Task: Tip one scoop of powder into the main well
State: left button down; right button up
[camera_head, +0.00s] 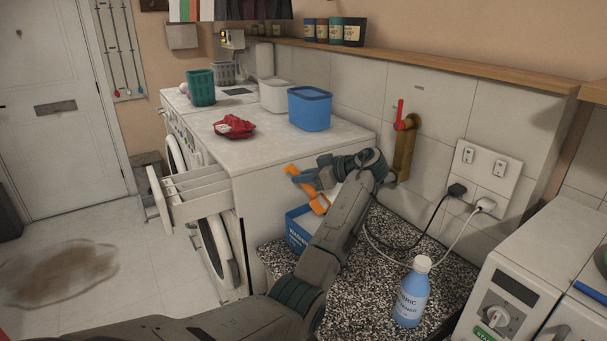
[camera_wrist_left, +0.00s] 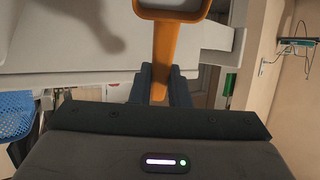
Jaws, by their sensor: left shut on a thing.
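My left gripper (camera_head: 303,177) is shut on an orange scoop (camera_head: 318,203), just in front of the right-hand washer's side. In the left wrist view the fingers (camera_wrist_left: 165,85) grip the scoop's handle (camera_wrist_left: 168,48). The scoop's bowl is cut off at the top there; a pale area shows inside its rim, and I cannot tell whether it is powder. The washer's detergent drawer (camera_head: 192,186) is pulled out to the left, with long compartments divided by walls. A blue and white powder box (camera_head: 298,232) stands below the gripper, partly hidden by my arm. My right gripper is not in view.
A red cloth (camera_head: 233,126), a blue tub (camera_head: 310,108) and a white tub (camera_head: 276,95) sit on the washer top. A blue bottle (camera_head: 411,295) stands on the speckled counter (camera_head: 375,320). Cables hang from the wall sockets. A brown stain (camera_head: 62,272) marks the floor.

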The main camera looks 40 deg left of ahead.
aim_at(311, 188)
pick_arm(q)
jog(key=shift+f+b, duration=0.65)
jog(key=shift+f, duration=1.3)
jog(key=shift+f+b, duration=1.1)
jog(key=shift+f, duration=2)
jog(key=a+r+h+p, duration=0.1)
jog(key=r+h+p, duration=0.1)
jog(key=p, duration=0.1)
jog(key=a+r+t+h+p, duration=0.1)
jog(key=a+r+h+p, duration=0.1)
jog(key=h+p, duration=0.1)
jog(key=s+a+r+h+p, duration=0.1)
jog(key=r+h+p, duration=0.1)
jog(key=p, duration=0.2)
jog(key=shift+a+r+h, duration=0.2)
jog(key=shift+a+h, duration=0.1)
jog(key=shift+a, duration=0.1)
jog(key=shift+d, duration=0.1)
